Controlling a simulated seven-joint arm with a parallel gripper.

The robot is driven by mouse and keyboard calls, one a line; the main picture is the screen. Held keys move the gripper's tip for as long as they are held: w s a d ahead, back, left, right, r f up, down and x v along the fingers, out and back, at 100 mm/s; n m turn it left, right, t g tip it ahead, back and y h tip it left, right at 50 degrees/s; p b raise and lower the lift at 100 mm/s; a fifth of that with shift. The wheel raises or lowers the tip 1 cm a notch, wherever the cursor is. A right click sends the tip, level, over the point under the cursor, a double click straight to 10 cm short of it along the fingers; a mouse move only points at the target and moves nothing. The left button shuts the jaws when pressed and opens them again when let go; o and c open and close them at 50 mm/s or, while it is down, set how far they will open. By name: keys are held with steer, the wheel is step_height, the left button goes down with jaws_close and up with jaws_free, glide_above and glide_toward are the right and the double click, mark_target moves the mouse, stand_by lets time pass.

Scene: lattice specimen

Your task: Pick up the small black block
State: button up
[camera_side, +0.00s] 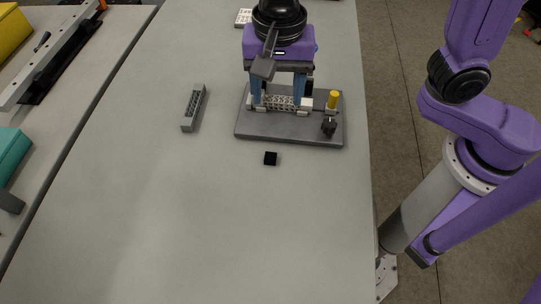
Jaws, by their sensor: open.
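The small black block (270,158) lies on the grey table just in front of the dark grey plate (290,138), apart from it. My gripper (281,98) is above the plate, behind the block in the picture. Its two bluish fingers point down and are open, one at each side of a light lattice piece (279,103) on the plate. Whether the fingers touch that piece is too small to tell.
On the plate's right stand a yellow cylinder (333,99) and a dark knob-like part (329,126). A grey slotted bar (194,107) lies left of the plate. The table's front is clear. A white gridded item (243,18) lies at the back.

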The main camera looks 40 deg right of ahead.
steer(key=a+m, duration=0.1)
glide_toward(270, 157)
step_height(270, 157, down, 8)
steer(key=shift+f, duration=0.15)
stand_by(0.7)
jaws_close()
